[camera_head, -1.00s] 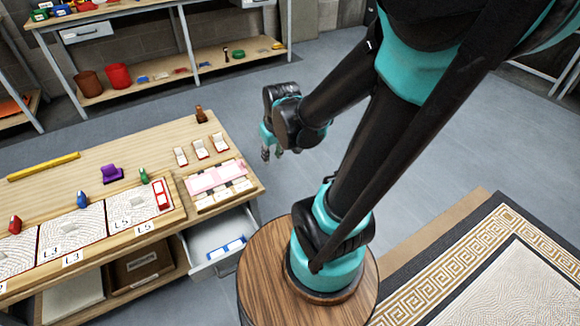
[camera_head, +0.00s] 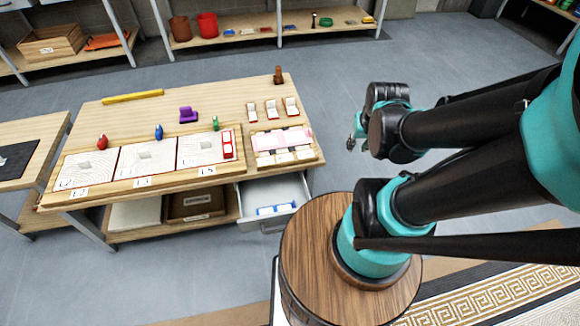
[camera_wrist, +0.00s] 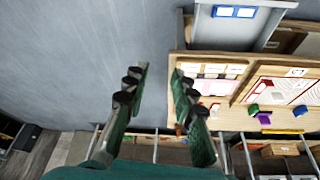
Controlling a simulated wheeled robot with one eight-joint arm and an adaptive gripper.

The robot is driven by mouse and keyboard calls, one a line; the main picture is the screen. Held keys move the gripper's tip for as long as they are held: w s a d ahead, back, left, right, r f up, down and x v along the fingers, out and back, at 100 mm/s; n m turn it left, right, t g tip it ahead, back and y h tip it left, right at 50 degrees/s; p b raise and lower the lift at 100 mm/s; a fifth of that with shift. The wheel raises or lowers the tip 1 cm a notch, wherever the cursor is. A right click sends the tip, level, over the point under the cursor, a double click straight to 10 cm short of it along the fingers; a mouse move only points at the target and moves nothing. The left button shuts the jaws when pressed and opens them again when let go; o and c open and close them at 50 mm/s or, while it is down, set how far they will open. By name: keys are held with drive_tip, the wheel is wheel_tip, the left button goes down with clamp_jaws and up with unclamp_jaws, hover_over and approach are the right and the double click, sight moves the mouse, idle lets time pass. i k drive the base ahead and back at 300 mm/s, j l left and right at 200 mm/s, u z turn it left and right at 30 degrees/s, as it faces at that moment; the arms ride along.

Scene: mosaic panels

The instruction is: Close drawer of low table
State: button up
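The low table (camera_head: 240,92) stands left of my arm in the head view, its wooden top also visible in the wrist view (camera_wrist: 183,64). Its grey drawer (camera_head: 296,189) is pulled out at the table's front right, with blue-and-white items (camera_head: 277,209) inside. The drawer also shows at the top of the wrist view (camera_wrist: 212,29). My gripper (camera_head: 354,135) is to the right of the table, apart from it and from the drawer.
Mosaic panels (camera_head: 148,158) and small coloured objects lie on the tabletop. My round wooden base top is close to the drawer's right front. Shelves (camera_head: 240,38) stand along the back wall. A patterned rug (camera_head: 500,295) lies at lower right. The floor right of the table is clear.

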sight(253, 194)
drive_tip(key=k+l, duration=0.45)
drive_tip(key=k, duration=0.15)
drive_tip(key=k+l, duration=0.5)
drive_tip(key=k, duration=0.1)
